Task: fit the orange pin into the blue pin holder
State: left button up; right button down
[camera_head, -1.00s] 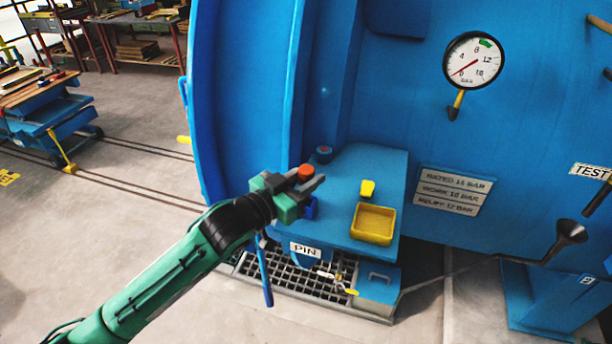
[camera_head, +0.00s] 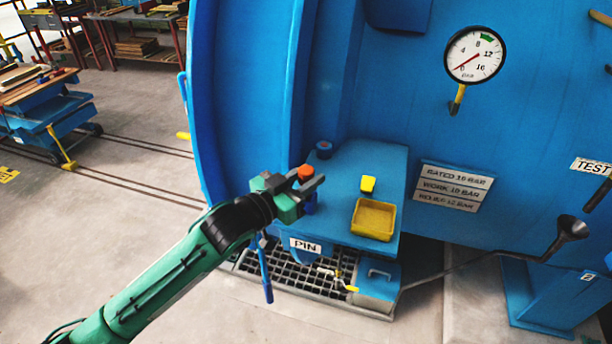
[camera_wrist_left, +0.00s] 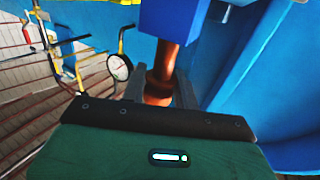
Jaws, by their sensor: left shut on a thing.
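The orange pin (camera_head: 305,172) is held in my left gripper (camera_head: 312,186), its round orange top showing between the fingers in the head view. In the left wrist view, the pin (camera_wrist_left: 158,88) stands between the two shut fingers of the left gripper (camera_wrist_left: 155,95). Its shaft meets the edge of a blue block, which looks like the blue pin holder (camera_wrist_left: 172,18). In the head view, a small part of the blue holder (camera_head: 312,205) shows just under the gripper. The gripper hides most of the pin there, and I cannot tell how deep the shaft sits. My right gripper is not in view.
The large blue autoclave body (camera_head: 420,130) rises behind. A floor grate (camera_head: 290,274) lies below.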

pick_arm(q)
jog(key=shift+f+b, duration=0.8)
jog(key=shift+f, duration=0.8)
jog(key=o, duration=1.1)
jog(key=shift+s+a+f, duration=0.1)
jog(key=shift+s+a, duration=0.05)
jog(key=shift+b+v, duration=2.35)
jog(key=shift+v, duration=4.35)
